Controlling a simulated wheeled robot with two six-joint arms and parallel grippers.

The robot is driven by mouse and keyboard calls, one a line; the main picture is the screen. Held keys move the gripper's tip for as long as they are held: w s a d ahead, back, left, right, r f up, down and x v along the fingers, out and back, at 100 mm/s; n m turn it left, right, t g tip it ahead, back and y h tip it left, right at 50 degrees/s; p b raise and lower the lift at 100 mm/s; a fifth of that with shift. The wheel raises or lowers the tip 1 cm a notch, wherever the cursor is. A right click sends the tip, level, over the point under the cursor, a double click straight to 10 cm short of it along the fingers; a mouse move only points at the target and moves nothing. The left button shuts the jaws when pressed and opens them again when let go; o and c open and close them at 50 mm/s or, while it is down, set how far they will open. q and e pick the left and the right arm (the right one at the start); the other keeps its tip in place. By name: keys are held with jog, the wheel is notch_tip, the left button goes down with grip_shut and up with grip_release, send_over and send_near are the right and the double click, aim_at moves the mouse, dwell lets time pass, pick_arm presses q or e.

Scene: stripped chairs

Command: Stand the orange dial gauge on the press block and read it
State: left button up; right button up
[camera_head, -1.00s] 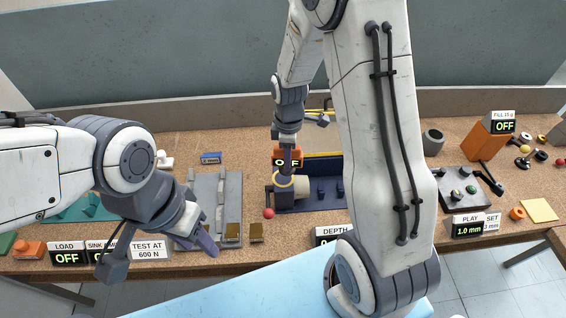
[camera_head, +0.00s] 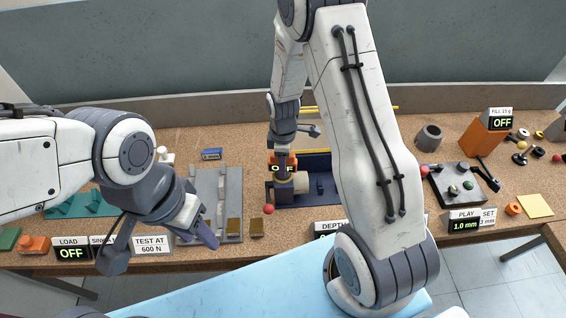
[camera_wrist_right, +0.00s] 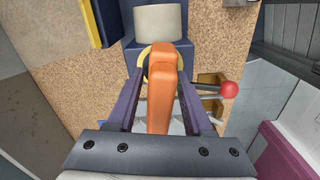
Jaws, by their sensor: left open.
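The orange dial gauge (camera_head: 290,158) has a dark display that appears to read OFF, partly covered by my right arm. My right gripper (camera_head: 283,172) is at it; in the right wrist view the fingers (camera_wrist_right: 160,85) close on both sides of the orange body (camera_wrist_right: 160,105). The gauge is above a dark blue block (camera_wrist_right: 126,57) with a cream cylinder (camera_wrist_right: 160,20); in the head view this cylinder (camera_head: 300,183) sits beside the gauge. I cannot tell whether the gauge touches the block. My left gripper (camera_head: 158,247) is open and empty near the bench's front edge.
A red ball-ended handle (camera_head: 268,209) stands just left of the block. A grey plate fixture (camera_head: 208,190) with brass blocks lies left of it. Signs (camera_head: 152,244) line the front edge. A play fixture (camera_head: 463,188) and orange wedge (camera_head: 484,140) stand at the right.

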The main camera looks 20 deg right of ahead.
jog(key=shift+r, duration=0.15)
jog(key=shift+r, duration=0.2)
notch_tip(320, 180, up, 11)
jog(key=shift+r+b, duration=0.1)
jog(key=shift+b, duration=1.15)
jog(key=s+a+r+m, duration=0.2)
jog(key=s+a+r, duration=0.3)
jog(key=s+a, duration=0.4)
jog(key=s+a+r+m+y, duration=0.1)
jog(key=s+a, duration=0.4)
jog(key=s, duration=0.9)
jog(key=r+m, duration=0.1)
jog(key=m, duration=0.1)
jog(key=shift+s+m, duration=0.4)
jog(key=shift+f+b, duration=0.6)
jog(key=shift+b, duration=0.05)
